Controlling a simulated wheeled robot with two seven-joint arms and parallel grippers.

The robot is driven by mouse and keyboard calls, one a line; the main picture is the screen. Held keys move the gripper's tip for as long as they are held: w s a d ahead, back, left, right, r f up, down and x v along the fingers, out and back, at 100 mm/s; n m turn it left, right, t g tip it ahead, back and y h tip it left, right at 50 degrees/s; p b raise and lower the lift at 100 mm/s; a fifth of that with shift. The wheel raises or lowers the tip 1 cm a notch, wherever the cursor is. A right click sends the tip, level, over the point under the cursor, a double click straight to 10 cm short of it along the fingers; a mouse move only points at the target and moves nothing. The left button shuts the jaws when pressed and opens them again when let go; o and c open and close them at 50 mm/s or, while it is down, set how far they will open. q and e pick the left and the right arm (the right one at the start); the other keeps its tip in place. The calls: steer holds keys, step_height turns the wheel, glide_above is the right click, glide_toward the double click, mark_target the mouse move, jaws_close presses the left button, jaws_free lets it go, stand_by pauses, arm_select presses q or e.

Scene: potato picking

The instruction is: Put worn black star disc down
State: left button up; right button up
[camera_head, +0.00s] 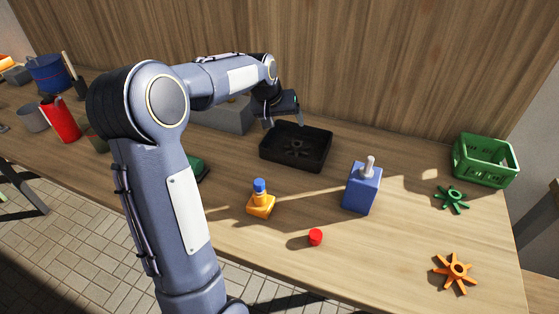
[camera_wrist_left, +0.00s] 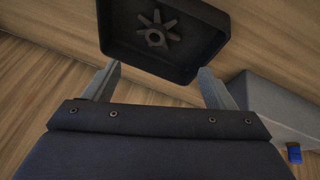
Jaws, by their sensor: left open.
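The worn black star disc (camera_head: 297,147) lies inside the black tray (camera_head: 291,165) on the table. In the left wrist view the gripper (camera_wrist_left: 157,85) is open and empty, with the disc beyond the fingertips. My right gripper is in neither view.
A blue block with a grey peg (camera_head: 362,188) stands right of the tray. A yellow base with a blue top (camera_head: 261,200), a red cap (camera_head: 316,237), green (camera_head: 451,199) and orange (camera_head: 456,269) star discs, and a green crate (camera_head: 485,160) surround it. A grey box (camera_head: 225,116) stands left.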

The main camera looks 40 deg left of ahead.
arm_select(q)
steer(key=s+d+r+m+h, duration=0.1)
steer(key=s+d+r, duration=0.1)
steer(key=s+d, duration=0.45)
steer(key=s+d+r+m+h, duration=0.1)
steer(key=s+d+r, duration=0.2)
steer(key=s, duration=0.6)
steer(key=s+d+f+m, duration=0.1)
steer(key=s+d+f, duration=0.2)
steer(key=s, duration=0.4)
steer(key=s+d+f+m+h, duration=0.1)
steer(key=s+d+f, duration=0.1)
steer(key=s+d, duration=0.4)
steer(key=shift+s+f, duration=0.4)
steer(key=shift+s, duration=0.85)
